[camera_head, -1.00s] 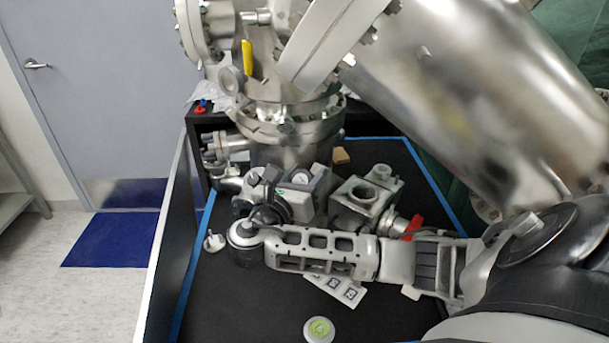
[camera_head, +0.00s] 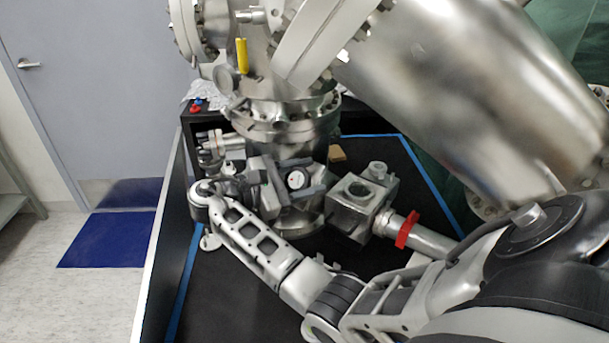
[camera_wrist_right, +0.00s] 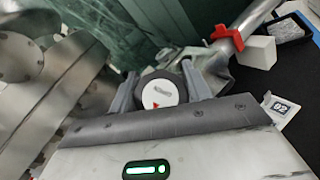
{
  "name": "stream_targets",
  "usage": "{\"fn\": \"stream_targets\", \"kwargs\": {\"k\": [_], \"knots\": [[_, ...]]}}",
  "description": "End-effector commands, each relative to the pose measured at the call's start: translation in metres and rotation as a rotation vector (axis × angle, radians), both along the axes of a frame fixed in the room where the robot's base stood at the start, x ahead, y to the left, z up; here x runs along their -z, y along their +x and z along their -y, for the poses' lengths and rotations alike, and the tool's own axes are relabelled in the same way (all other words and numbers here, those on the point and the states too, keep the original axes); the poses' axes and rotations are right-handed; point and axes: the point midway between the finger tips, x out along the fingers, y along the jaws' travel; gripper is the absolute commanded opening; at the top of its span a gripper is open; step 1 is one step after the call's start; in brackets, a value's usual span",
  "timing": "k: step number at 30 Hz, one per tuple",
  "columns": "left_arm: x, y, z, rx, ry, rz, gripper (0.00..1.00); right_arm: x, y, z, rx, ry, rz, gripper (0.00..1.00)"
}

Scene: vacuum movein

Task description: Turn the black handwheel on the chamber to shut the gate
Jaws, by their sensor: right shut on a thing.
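The black handwheel (camera_wrist_right: 160,93) has a white round face with a red arrow and dark lettering. Its face also shows in the head view (camera_head: 296,180), low on the steel chamber (camera_head: 285,112). The fingers hide part of the rim. The gate itself is not visible. My left gripper is out of view.
A steel block fitting (camera_head: 353,208) with a red clamp (camera_head: 407,230) on its pipe sits just right of my gripper. A large steel cylinder (camera_head: 450,90) slants overhead. A small white part (camera_head: 210,241) lies at left. My right arm covers much of the black tabletop.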

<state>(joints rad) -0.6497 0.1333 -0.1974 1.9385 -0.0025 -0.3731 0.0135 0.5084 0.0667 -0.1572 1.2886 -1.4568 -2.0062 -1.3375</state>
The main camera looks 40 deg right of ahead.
Motion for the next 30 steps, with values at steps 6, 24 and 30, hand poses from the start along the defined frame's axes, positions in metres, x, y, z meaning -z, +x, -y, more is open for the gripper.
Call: {"fn": "stream_targets", "kwargs": {"k": [6,24,30], "knots": [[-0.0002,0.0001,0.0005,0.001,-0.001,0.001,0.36,0.0021,-0.0018,-0.0032,0.149,0.032,0.145,0.26],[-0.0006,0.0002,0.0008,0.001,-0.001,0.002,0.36,0.0065,-0.0062,-0.0072,0.525,0.086,0.516,0.26],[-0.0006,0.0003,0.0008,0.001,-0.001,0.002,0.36,0.0081,-0.0069,-0.0082,0.604,0.098,0.595,0.26]]}}
